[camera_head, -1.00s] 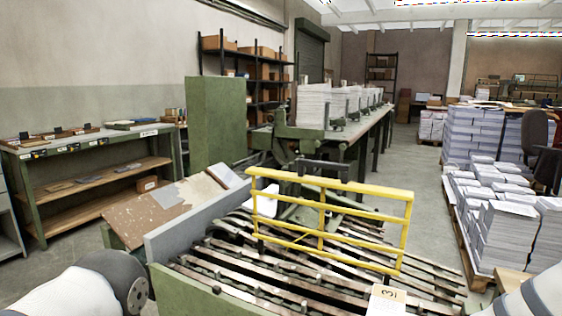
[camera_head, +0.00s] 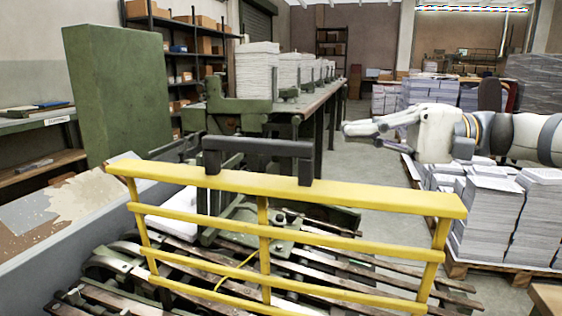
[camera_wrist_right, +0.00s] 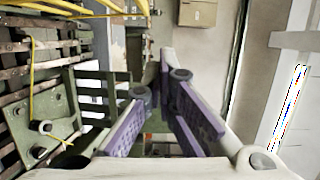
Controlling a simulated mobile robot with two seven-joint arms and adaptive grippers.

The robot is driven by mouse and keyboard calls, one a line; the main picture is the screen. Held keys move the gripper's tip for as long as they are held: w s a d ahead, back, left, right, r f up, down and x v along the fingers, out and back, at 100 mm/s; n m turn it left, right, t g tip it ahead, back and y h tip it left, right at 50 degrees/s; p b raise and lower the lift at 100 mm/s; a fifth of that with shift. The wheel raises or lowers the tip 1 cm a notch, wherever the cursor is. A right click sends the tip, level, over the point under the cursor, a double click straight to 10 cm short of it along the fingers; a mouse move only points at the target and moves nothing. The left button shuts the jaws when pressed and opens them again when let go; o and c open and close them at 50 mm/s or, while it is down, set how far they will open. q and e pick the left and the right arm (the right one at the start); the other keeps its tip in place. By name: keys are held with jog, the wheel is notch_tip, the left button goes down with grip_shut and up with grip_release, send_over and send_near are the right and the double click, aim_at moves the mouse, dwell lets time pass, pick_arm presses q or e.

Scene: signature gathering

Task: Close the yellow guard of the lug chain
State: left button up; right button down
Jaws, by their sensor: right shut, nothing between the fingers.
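The yellow guard (camera_head: 290,188) stands upright over the lug chain (camera_head: 340,262) in the head view, a frame of rails and posts. A dark grey handle-like bracket (camera_head: 258,147) is behind its top rail. Yellow bars of the guard (camera_wrist_right: 62,8) also show at the top left of the right wrist view. My right gripper (camera_head: 358,131) is shut and empty, pointing left, above and to the right of the guard and apart from it. Its purple-grey fingers (camera_wrist_right: 164,88) fill the middle of the wrist view. My left gripper is not in view.
Pallets of paper stacks (camera_head: 490,215) stand at the right, below my right arm. A green cabinet panel (camera_head: 118,92) rises at the left. A long bench with paper stacks (camera_head: 258,70) runs behind the guard. Bare floor (camera_head: 372,170) lies between the machine and the pallets.

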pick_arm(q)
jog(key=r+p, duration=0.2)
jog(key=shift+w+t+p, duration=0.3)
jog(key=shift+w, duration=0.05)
pick_arm(e)
jog(key=s+a, duration=0.4)
jog(key=a, duration=0.7)
jog(key=shift+s+a, duration=0.15)
jog(key=shift+a, duration=0.05)
jog(key=shift+r, duration=0.1)
